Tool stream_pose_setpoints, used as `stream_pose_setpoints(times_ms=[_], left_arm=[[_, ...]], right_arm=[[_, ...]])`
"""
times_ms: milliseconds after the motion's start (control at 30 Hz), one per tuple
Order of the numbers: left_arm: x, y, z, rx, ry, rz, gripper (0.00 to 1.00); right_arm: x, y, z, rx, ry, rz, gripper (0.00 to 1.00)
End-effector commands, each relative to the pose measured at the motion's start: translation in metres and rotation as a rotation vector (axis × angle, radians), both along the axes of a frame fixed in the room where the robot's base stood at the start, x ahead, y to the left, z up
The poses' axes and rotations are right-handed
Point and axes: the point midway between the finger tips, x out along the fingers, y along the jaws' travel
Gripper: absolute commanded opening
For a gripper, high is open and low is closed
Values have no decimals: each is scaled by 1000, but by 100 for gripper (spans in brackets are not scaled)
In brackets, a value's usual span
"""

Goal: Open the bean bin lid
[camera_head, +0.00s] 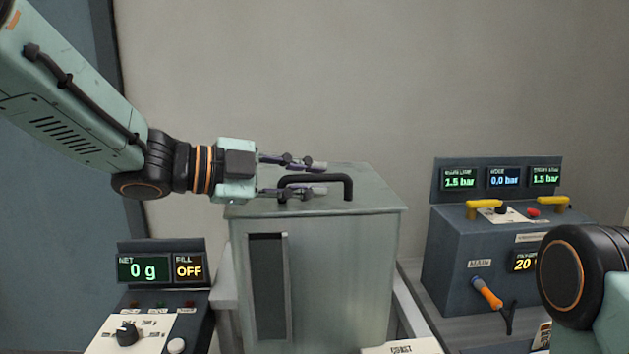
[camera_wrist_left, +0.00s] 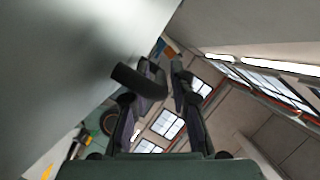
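The bean bin (camera_head: 345,270) is a grey-green metal box with a dark upright window slot in its front. Its lid (camera_head: 375,192) lies flat and closed on top, with a black bar handle (camera_head: 348,188). My left gripper (camera_head: 322,178) reaches in from the left, level with the handle. Its two fingers are apart, one on the far side and one on the near side of the handle bar. In the left wrist view the handle (camera_wrist_left: 137,80) crosses by one finger of my left gripper (camera_wrist_left: 167,72); I cannot tell if they touch. My right gripper is out of view.
A scale panel (camera_head: 160,270) reading 0 g and OFF stands left of the bin. A dark control box (camera_head: 470,240) with yellow handles, an orange lever and pressure displays stands right. My right arm shows at the lower right. The wall behind is bare.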

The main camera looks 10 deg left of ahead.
Motion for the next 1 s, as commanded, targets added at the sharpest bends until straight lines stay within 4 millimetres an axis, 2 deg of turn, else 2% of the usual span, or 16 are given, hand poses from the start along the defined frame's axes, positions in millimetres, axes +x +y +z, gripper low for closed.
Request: stream_pose_setpoints(times_ms=[200,467,733,1000], left_arm=[[7,-10,-3,1,0,-2,22],[8,-11,-2,0,-1,-1,22],[8,-11,-2,-1,-1,-2,0],[7,-11,-2,-1,-2,-3,0]], right_arm=[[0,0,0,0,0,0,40],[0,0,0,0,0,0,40],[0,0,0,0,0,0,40],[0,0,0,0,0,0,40]])
